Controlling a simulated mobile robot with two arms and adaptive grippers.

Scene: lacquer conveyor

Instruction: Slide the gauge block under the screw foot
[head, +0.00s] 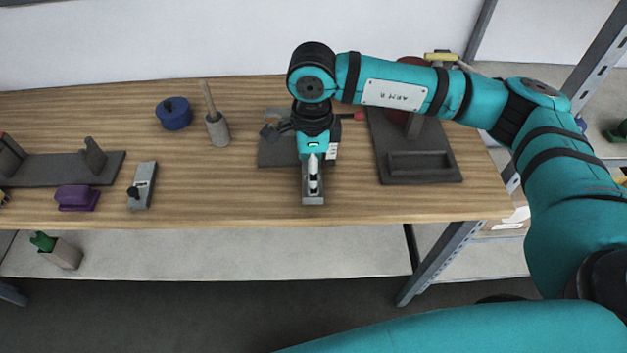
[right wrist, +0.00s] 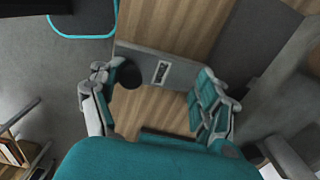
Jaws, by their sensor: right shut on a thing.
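My right gripper (head: 313,183) points down over the front middle of the table. Between its fingers is a grey bar with a black knob and a pale label, which I take for the gauge block (head: 313,200); it also shows in the right wrist view (right wrist: 187,72). The gripper (right wrist: 155,85) is shut on it. Just behind is a dark plate (head: 272,155) with a grey metal fixture (head: 275,128) and a red handle, mostly hidden by my arm. I cannot make out the screw foot. My left gripper is not in view.
A similar grey bar with a black knob (head: 144,180) lies to the left, beside a purple block (head: 76,198). A blue pot (head: 174,115) and a handled cylinder (head: 218,130) stand behind. A dark slotted base (head: 422,178) is at right. Table's front left-centre is clear.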

